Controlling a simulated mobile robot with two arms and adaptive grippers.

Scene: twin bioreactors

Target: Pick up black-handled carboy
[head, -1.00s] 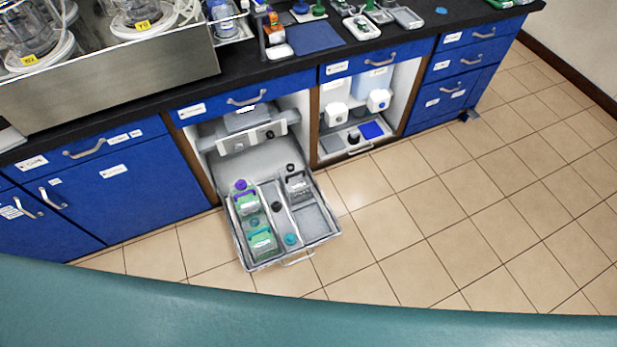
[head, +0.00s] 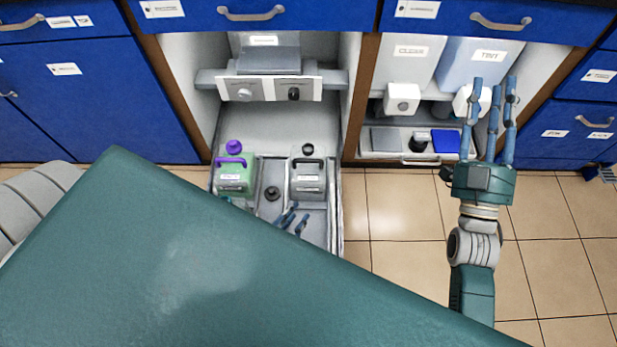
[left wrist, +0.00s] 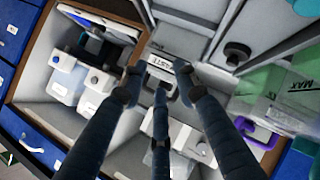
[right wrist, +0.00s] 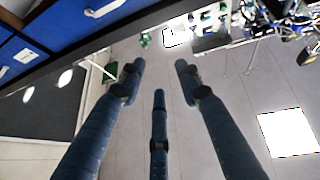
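The black-handled carboy (head: 308,180) is grey with a black cap and a white label. It stands upright in the right part of the pulled-out drawer, towards the back. My left gripper (head: 295,214) is just in front of it, partly hidden by my own green body. In the left wrist view the spread fingers of my left gripper (left wrist: 160,82) point at the carboy (left wrist: 162,58), whose label and handle show between the fingertips. The fingers look open and empty; contact cannot be told. My right gripper (head: 490,115) is open and empty, raised at the right.
A green carboy with a purple handle (head: 235,175) stands in the drawer's left part. A black cap (head: 271,193) lies between the carboys. The cabinet at right holds a clear container (head: 410,62) and a bluish one (head: 475,62). The tiled floor (head: 395,205) at right is free.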

